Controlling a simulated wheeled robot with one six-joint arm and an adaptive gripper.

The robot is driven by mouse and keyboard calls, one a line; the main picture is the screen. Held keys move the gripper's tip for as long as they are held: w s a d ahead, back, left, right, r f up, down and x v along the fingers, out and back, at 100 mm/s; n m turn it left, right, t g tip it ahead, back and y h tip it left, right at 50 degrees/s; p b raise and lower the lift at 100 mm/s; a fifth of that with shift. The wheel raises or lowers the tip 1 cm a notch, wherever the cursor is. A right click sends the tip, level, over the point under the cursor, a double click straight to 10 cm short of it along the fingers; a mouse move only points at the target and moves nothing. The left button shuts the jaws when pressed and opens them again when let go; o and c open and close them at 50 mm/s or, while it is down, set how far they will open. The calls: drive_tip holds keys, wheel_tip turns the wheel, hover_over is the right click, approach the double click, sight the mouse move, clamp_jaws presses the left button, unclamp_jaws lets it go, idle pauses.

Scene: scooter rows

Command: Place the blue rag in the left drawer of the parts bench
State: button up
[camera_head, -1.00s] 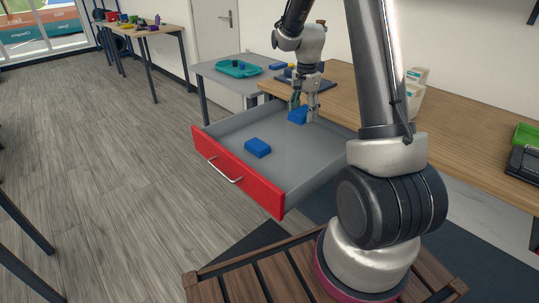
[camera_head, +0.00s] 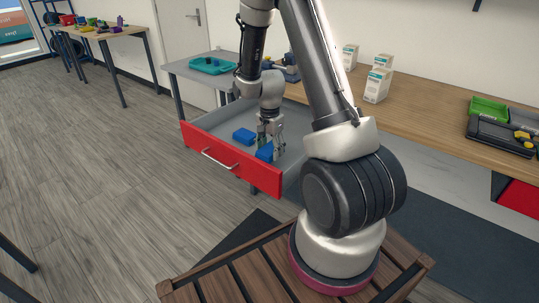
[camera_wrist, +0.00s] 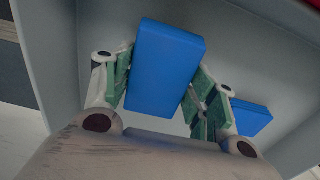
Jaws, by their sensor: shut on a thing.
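The open drawer (camera_head: 215,157) of the parts bench has a red front, a silver handle and a grey inside. My gripper (camera_head: 271,147) points down into the drawer space and is shut on a blue block-shaped folded rag (camera_head: 264,153). The wrist view shows this blue rag (camera_wrist: 166,65) between the green finger pads, tilted. Whether it touches the drawer floor I cannot tell. A second blue piece (camera_head: 243,135) of like shape lies on the drawer floor to the left; it also shows in the wrist view (camera_wrist: 252,119), partly behind a finger.
The wooden bench top (camera_head: 420,105) carries white boxes (camera_head: 377,84), a green bin (camera_head: 488,109) and a dark tray (camera_head: 500,138). A red drawer front (camera_head: 520,198) shows at right. A grey table with a teal tray (camera_head: 212,65) stands behind. Floor at left is clear.

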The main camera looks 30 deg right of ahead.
sight(270, 148)
drive_tip(key=shift+f, duration=1.9)
drive_tip(key=o, duration=0.9)
drive_tip(key=shift+f, duration=0.15)
drive_tip(key=shift+o, duration=0.2)
wheel_tip(270, 148, up, 12)
drive_tip(key=s+a+r+n+t, duration=0.15)
drive_tip(key=s+r+n, duration=0.25)
drive_tip(key=s+r, duration=0.45)
drive_tip(key=s+a+r+n+t, duration=0.15)
drive_tip(key=s+r+n, duration=0.35)
drive_tip(key=r, duration=0.7)
drive_tip(key=s+a+r+n, duration=0.1)
drive_tip(key=s+n, duration=0.1)
drive_tip(key=s, duration=0.3)
drive_tip(key=s+a+r+n+t, duration=0.1)
drive_tip(key=s+r+n, duration=0.1)
drive_tip(key=s, duration=0.3)
drive_tip(key=shift+s+n, duration=0.25)
drive_tip(key=shift+n, duration=0.25)
